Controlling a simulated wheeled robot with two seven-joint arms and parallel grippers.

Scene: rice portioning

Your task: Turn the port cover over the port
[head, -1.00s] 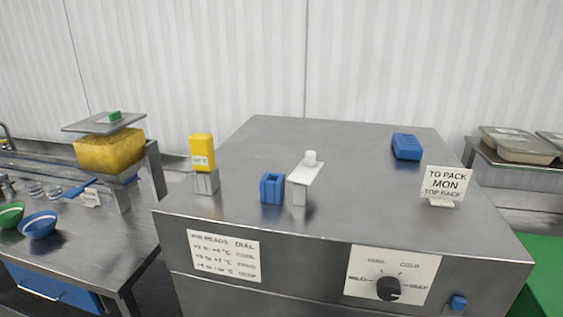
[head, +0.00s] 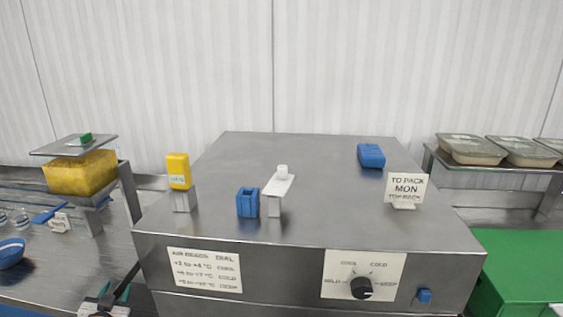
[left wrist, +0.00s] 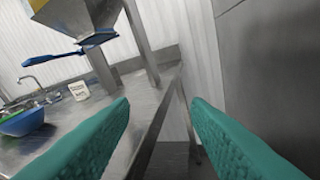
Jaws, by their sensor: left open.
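A flat white plate (head: 278,187) with a round white knob (head: 282,171) on its far end, which looks like the port cover, sits on a short metal post (head: 274,207) on top of the steel machine (head: 315,222). A blue open-topped box (head: 248,202), perhaps the port, stands just left of the post; the plate does not lie over it. My left gripper (head: 114,291) is low at the bottom left, beside the machine's front left corner, apart from the plate. In the left wrist view its teal fingers (left wrist: 160,104) are spread with nothing between them. My right gripper is out of view.
A yellow block (head: 178,170) stands on a metal post left of the blue box. A blue device (head: 371,155) lies at the back right, behind a sign (head: 406,188). The machine's front carries a dial (head: 361,287) and a blue button (head: 424,296).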

